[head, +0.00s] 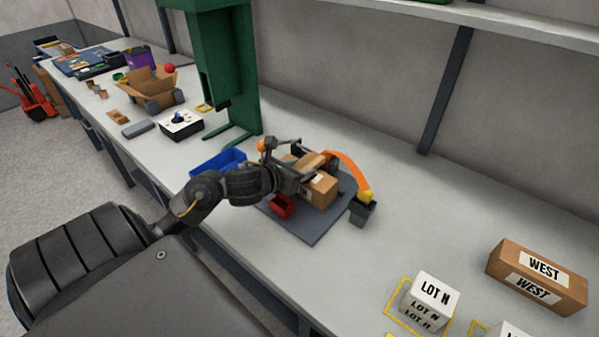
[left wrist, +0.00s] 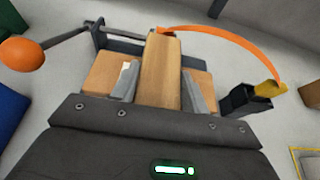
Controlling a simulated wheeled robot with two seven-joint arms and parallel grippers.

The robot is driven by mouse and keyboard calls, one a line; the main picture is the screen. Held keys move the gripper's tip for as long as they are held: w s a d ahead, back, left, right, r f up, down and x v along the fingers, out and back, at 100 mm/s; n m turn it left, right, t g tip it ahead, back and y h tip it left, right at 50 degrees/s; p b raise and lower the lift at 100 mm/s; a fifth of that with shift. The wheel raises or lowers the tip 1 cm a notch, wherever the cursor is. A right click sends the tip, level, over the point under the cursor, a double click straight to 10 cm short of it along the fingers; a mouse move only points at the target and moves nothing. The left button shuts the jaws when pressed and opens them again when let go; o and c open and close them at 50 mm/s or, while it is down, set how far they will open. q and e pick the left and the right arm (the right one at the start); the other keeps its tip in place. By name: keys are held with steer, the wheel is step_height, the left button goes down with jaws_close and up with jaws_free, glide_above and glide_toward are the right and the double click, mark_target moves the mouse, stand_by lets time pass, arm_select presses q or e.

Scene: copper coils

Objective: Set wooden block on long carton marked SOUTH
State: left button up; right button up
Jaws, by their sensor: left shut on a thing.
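My left gripper (head: 290,176) reaches over the grey mat from the left. In the left wrist view its two grey fingers stand on either side of the wooden block (left wrist: 161,72), shut on it. Behind and below the block, a brown carton (left wrist: 104,74) sticks out on both sides. In the head view this carton (head: 321,190) is partly hidden by my gripper, and its label cannot be read in full. I cannot tell whether the block touches the carton. Another long carton (head: 561,287), marked WEST, lies at the right. My right gripper is not in view.
The grey mat (head: 318,232) carries a red bin (head: 283,207). An orange curved strip (head: 349,172) arches beside the carton to a dark holder (head: 361,213). A blue bin (head: 218,160) and green press (head: 222,60) stand left. A white LOT N box (head: 432,293) stands front right.

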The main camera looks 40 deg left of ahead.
arm_select(q)
steer(key=shift+f, duration=0.2)
steer(key=shift+f+b, duration=0.25)
steer(key=shift+b, duration=0.1)
steer(key=o, duration=1)
steer(key=shift+r, duration=0.1)
